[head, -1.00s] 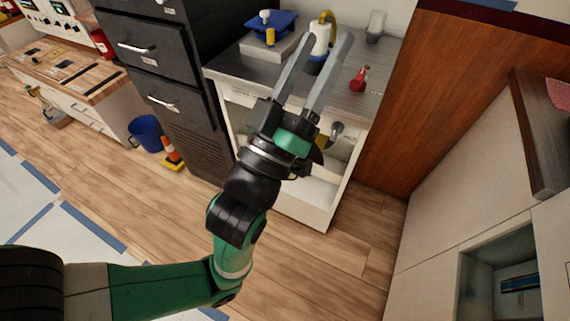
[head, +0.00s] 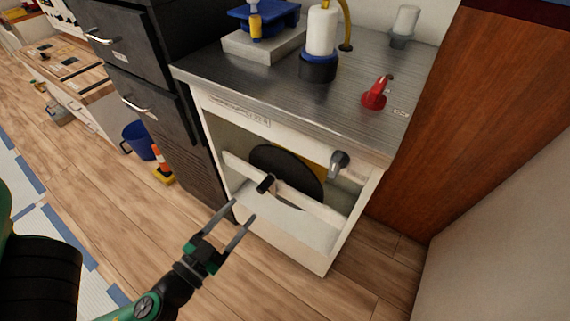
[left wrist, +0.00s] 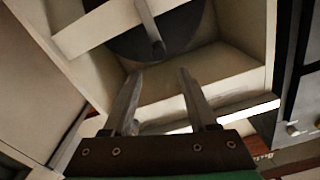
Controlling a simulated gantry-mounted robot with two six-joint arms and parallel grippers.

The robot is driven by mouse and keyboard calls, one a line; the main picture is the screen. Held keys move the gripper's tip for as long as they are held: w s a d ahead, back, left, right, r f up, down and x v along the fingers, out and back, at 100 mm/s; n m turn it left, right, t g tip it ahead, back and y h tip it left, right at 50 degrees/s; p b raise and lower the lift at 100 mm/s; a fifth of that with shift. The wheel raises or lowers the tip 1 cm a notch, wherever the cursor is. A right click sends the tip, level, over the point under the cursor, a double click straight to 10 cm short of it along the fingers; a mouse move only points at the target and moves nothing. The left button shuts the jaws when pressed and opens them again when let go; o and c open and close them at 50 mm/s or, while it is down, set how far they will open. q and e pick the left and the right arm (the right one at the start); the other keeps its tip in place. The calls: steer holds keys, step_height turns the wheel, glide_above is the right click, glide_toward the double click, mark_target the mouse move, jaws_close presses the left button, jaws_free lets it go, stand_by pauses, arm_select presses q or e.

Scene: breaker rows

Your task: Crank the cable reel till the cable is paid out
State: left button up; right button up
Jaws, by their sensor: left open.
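The cable reel (head: 275,161) is a dark round disc inside the open front of a white cabinet, behind a pale crossbar. A short dark crank handle (head: 266,184) sticks out in front of the bar. In the left wrist view the reel (left wrist: 170,38) is at the top, and the handle (left wrist: 151,28) points toward my fingers. My left gripper (head: 244,209) is open and empty, just below and in front of the handle, apart from it. In the left wrist view its fingertips (left wrist: 159,73) lie on either side below the handle's end. My right gripper is not in view.
The metal countertop (head: 220,72) above holds a white bottle (head: 322,32), a red object (head: 375,93) and a blue device (head: 270,15). A grey fitting (head: 339,163) juts from the cabinet's right front. Dark drawers (head: 130,90) stand left; a wood panel (head: 470,110) stands right.

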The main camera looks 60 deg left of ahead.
mark_target(259, 191)
arm_select(q)
steer(key=p+x, duration=0.5)
steer(key=x, duration=0.4)
steer(key=shift+w+a+f+p, duration=0.1)
steer(key=shift+w+f+p, duration=0.05)
steer(key=shift+w+p, duration=0.15)
steer(key=shift+w+a+f, duration=0.25)
steer(key=shift+w+a, duration=0.05)
steer(key=shift+w, duration=0.1)
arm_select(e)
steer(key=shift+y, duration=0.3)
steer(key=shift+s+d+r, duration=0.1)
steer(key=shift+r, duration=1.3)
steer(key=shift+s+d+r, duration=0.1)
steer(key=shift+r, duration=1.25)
arm_select(q)
jaws_close()
